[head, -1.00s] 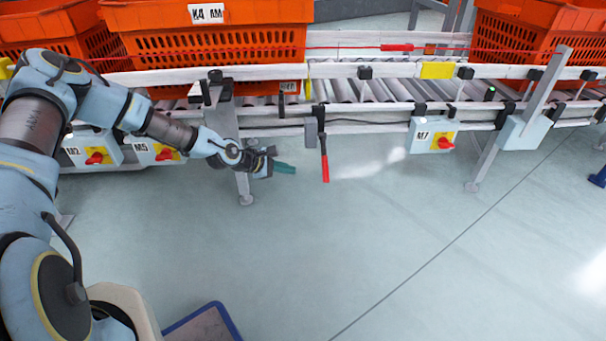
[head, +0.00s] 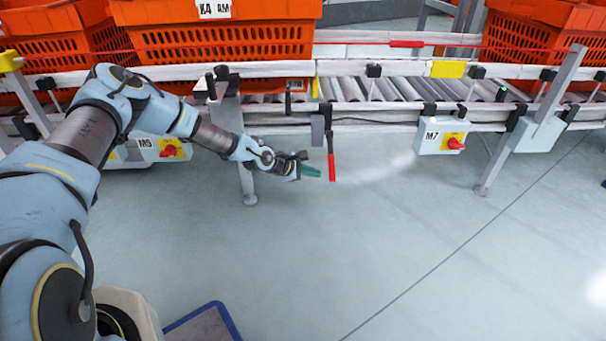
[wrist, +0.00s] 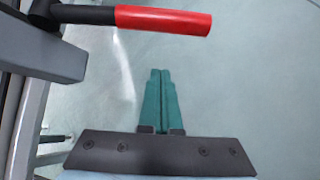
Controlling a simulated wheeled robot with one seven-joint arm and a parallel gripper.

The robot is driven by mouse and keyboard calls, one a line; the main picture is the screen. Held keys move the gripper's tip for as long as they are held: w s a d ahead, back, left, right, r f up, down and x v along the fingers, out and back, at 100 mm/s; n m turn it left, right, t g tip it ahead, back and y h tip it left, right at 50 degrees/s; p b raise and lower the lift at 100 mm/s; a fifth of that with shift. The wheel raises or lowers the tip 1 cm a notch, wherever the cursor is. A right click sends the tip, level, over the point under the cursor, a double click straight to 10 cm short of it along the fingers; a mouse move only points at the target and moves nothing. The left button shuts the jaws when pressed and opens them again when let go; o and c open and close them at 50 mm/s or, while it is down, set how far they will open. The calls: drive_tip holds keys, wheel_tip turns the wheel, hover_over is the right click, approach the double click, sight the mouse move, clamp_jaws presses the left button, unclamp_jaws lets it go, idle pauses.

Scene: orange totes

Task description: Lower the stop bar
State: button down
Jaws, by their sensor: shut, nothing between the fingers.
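A lever with a red grip (head: 332,167) hangs down from a grey bracket (head: 318,131) on the conveyor's front rail. In the wrist view the red grip (wrist: 165,20) and its black shaft lie across the top, ahead of the fingertips. My gripper (head: 320,172) is just left of the grip in the head view. Its green fingers (wrist: 160,72) are together and empty, with a gap to the grip in the wrist view. A thin yellow upright (head: 315,84) stands by the front rail above the lever; I cannot tell whether it is the stop bar.
An orange tote (head: 225,45) stands on the rollers to the left, and another orange tote (head: 545,50) stands at the right. A switch box marked M7 (head: 430,141) hangs right of the lever. A conveyor leg (head: 246,180) stands behind my wrist.

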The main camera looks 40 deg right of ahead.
drive_tip(key=shift+s+d+r, duration=0.25)
drive_tip(key=shift+s+r, duration=0.4)
drive_tip(key=shift+s, duration=0.05)
drive_tip(key=shift+s+d+r, duration=0.25)
drive_tip(key=shift+s+r, duration=0.35)
drive_tip(key=shift+s, duration=0.05)
drive_tip(key=shift+s+a+r+p, duration=0.15)
drive_tip(key=shift+s+r+p, duration=0.05)
drive_tip(key=shift+r+p, duration=0.2)
drive_tip(key=shift+s+r+n+g+y, duration=0.1)
drive_tip(key=shift+r+n+g+y, duration=0.1)
drive_tip(key=shift+n+g+y, duration=0.1)
wheel_tip(320, 180, up, 12)
drive_tip(key=n+g+y+p, duration=0.2)
drive_tip(key=g+p, duration=0.2)
drive_tip(key=p, duration=0.8)
drive_tip(key=shift+w+r+y+p, duration=0.2)
drive_tip(key=shift+y+p, duration=0.2)
drive_tip(key=shift+w+r, duration=0.15)
drive_tip(key=shift+r, duration=0.1)
